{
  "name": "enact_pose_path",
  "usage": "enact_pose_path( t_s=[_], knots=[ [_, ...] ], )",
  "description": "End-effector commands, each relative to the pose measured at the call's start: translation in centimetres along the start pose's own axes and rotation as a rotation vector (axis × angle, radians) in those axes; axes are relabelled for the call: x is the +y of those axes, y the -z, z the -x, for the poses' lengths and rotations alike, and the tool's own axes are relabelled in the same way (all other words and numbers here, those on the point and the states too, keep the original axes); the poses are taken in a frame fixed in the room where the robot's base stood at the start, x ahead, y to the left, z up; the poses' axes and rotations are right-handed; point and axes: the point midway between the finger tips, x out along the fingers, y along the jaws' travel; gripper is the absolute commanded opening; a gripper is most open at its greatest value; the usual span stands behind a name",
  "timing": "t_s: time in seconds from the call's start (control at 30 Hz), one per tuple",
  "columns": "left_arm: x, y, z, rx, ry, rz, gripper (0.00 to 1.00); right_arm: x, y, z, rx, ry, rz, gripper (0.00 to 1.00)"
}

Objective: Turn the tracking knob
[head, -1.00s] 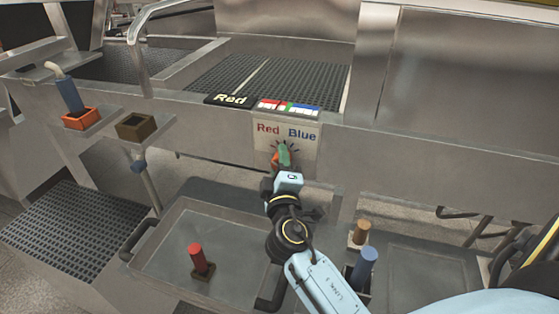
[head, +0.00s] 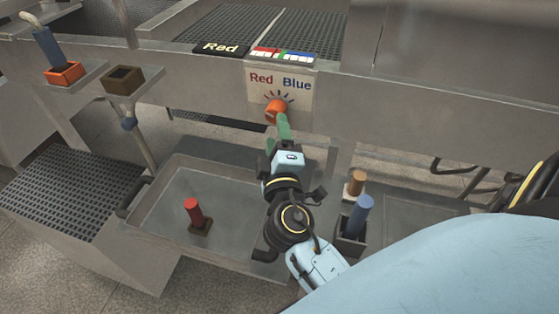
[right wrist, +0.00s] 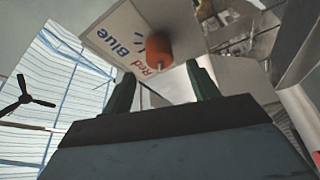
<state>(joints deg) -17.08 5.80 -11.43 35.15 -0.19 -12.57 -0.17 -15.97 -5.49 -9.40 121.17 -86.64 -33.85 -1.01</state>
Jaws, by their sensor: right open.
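The tracking knob (head: 277,108) is orange and sits on a pale panel (head: 300,98) labelled Red on the left and Blue on the right. In the right wrist view the knob (right wrist: 159,50) shows just beyond the fingertips. My right gripper (head: 281,124) has green fingers and is below and in front of the knob in the head view. In the right wrist view its two fingers (right wrist: 160,80) are spread apart with nothing between them, and the knob lies ahead of the gap. Whether a finger touches the knob cannot be told. My left gripper is not seen.
A black Red sign (head: 221,48) and a red-green-blue strip (head: 284,54) lie on the ledge above the panel. Blue (head: 360,215) and tan (head: 356,183) cylinders stand right of my arm.

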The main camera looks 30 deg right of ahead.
Motion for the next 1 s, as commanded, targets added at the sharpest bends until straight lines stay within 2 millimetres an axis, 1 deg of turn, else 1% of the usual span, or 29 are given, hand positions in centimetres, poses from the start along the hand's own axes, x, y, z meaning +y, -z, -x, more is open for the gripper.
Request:
enact_pose_path(
  t_s=[0.03,0.1,0.2,0.33,0.5,1.0],
  knots=[
    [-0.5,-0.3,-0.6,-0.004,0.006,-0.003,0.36,-0.3,-0.2,1.3,-0.002,0.004,-0.001,0.59],
    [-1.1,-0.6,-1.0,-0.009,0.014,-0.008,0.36,-0.3,-0.2,2.7,-0.002,0.003,-0.001,0.59],
    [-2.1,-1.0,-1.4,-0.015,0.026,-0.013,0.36,-0.3,-0.1,4.4,-0.001,0.003,0.0,0.59],
    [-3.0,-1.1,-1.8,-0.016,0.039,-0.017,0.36,-0.2,-0.1,5.8,-0.001,0.001,0.0,0.59],
    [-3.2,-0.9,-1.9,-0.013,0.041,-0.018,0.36,0.0,0.0,6.5,-0.002,-0.001,-0.001,0.59],
    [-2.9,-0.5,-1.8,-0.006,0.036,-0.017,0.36,0.1,0.0,6.4,-0.001,0.0,-0.001,0.59]
  ],
)
